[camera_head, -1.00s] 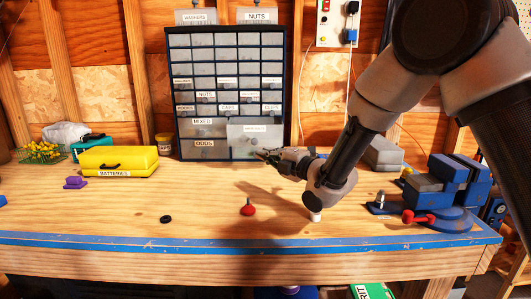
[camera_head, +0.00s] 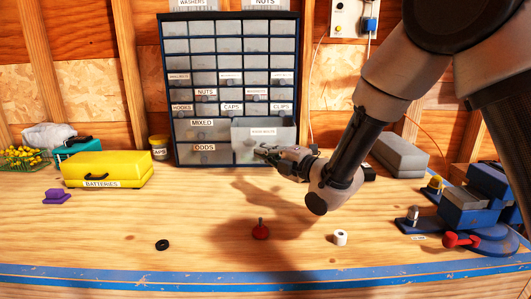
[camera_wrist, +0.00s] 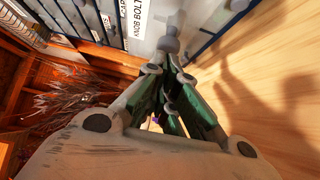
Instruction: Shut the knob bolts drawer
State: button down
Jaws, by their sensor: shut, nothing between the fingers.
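The knob bolts drawer (camera_head: 280,136) is a wide grey drawer low on the right of the blue parts cabinet (camera_head: 170,95). It stands out from the cabinet front. In the wrist view its labelled front (camera_wrist: 120,28) and grey knob (camera_wrist: 168,43) show at the top. My gripper (camera_head: 259,150) is shut and empty, its tips in front of the lower part of the drawer. In the wrist view my gripper's fingertips (camera_wrist: 167,72) point at the knob, very close to it. I cannot tell whether they touch.
A yellow batteries case (camera_head: 108,169) and a small yellow tub (camera_head: 158,147) stand left of the cabinet.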

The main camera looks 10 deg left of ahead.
aim_at(265, 139)
jog(key=w+a, duration=0.1)
jog(key=w, duration=0.6)
jog(key=w+a, duration=0.1)
jog(key=w, duration=0.2)
jog(key=shift+w+a, duration=0.35)
jog(key=shift+w, duration=0.05)
jog(key=shift+s, duration=0.1)
